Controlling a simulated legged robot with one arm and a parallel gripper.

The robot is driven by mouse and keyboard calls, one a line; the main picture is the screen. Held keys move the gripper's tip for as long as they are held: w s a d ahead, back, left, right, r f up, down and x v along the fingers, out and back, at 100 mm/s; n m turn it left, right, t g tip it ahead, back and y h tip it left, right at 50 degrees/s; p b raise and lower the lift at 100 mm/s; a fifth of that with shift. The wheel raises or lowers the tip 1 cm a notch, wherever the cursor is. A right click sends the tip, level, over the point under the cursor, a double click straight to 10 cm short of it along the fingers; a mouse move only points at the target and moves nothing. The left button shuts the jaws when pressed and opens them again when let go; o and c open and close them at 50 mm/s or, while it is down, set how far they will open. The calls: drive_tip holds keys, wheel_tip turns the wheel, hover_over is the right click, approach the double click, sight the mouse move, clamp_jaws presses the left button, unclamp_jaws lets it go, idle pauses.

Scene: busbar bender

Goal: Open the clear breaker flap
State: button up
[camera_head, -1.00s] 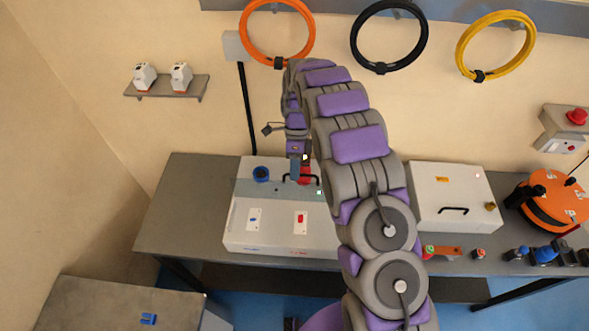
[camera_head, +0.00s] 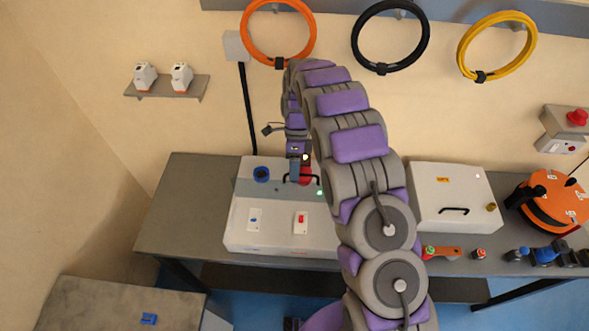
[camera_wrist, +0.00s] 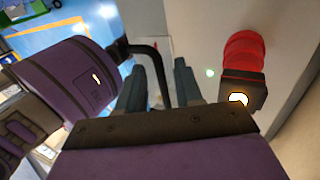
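The white breaker box (camera_head: 285,238) stands on the grey bench in the head view. A bluish-grey, see-through-looking band (camera_head: 262,189) crosses its top, which may be the clear flap; its edges are hard to make out. A black bar handle (camera_head: 315,179) sits at the band, and it also shows in the wrist view (camera_wrist: 164,75). My gripper (camera_wrist: 160,80) is at this handle with its two fingers apart. The bar passes between the fingertips with gaps visible beside it. Much of the box's right part is hidden behind my arm.
A red cylinder (camera_wrist: 243,55) with a dark block stands close to the right of my fingers. A second white box (camera_head: 450,195) stands to the right. Cable rings hang on the wall behind.

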drive_tip(key=shift+r, duration=0.1)
drive_tip(key=s+d+r, duration=0.2)
drive_tip(key=s, duration=0.5)
drive_tip(key=s+d+r+b, duration=0.1)
drive_tip(key=s+d+r, duration=0.1)
drive_tip(key=s, duration=0.6)
drive_tip(key=shift+d+r, duration=0.3)
drive_tip(key=shift+r, duration=0.05)
drive_tip(key=shift+s, duration=0.1)
idle(0.4)
drive_tip(key=s+d+r+n+t+b, duration=0.1)
drive_tip(key=s+d+n+t+b, duration=0.1)
drive_tip(key=s+d+n+b, duration=0.3)
drive_tip(key=s+d+r+n+t+b, duration=0.2)
drive_tip(key=s+d+n+b, duration=0.4)
drive_tip(key=s+n, duration=0.7)
drive_tip(key=s, duration=0.3)
drive_tip(key=shift+d+r, duration=0.2)
drive_tip(key=shift+d, duration=0.1)
idle(1.8)
